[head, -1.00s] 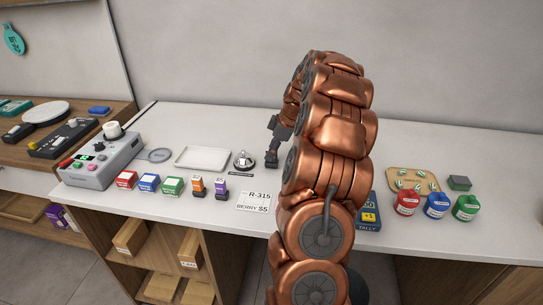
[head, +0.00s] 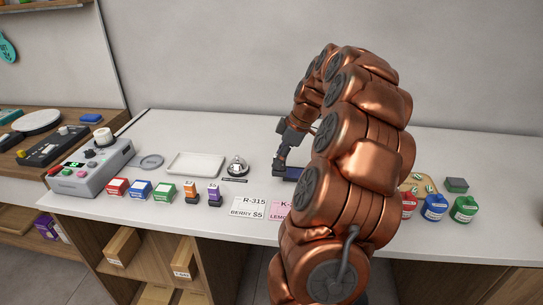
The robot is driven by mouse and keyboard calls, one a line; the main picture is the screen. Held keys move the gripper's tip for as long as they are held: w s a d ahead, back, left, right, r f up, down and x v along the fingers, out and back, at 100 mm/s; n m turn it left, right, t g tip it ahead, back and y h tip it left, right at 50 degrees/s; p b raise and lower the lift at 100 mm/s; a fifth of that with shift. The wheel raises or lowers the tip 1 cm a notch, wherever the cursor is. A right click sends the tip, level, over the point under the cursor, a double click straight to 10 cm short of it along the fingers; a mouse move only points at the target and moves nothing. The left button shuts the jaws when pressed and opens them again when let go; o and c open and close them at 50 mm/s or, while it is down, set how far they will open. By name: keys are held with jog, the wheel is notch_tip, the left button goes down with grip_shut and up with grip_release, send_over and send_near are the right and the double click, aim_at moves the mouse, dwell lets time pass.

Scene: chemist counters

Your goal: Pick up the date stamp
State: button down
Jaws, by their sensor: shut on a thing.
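My gripper (head: 280,164) is above the white counter, right of the bell, with its fingers pointing down. It is shut on a small dark thing (head: 278,171), which I take to be the date stamp; it is too small and dark to make out any marking. A dark blue flat pad (head: 292,174) lies just right of the gripper, partly hidden behind my arm. I cannot tell whether the held thing touches the counter.
A silver bell (head: 237,167) and a white tray (head: 197,164) stand left of the gripper. Small coloured boxes (head: 140,189), an orange block (head: 191,192) and a purple block (head: 214,193) line the front. Price cards (head: 248,207) lie nearer. Red, blue and green bottles (head: 434,207) stand right.

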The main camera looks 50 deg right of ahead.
jog(key=s+a+b, duration=0.1)
jog(key=s+a, duration=0.1)
jog(key=s, duration=0.6)
jog(key=shift+s+r, duration=0.3)
jog(key=shift+r, duration=0.1)
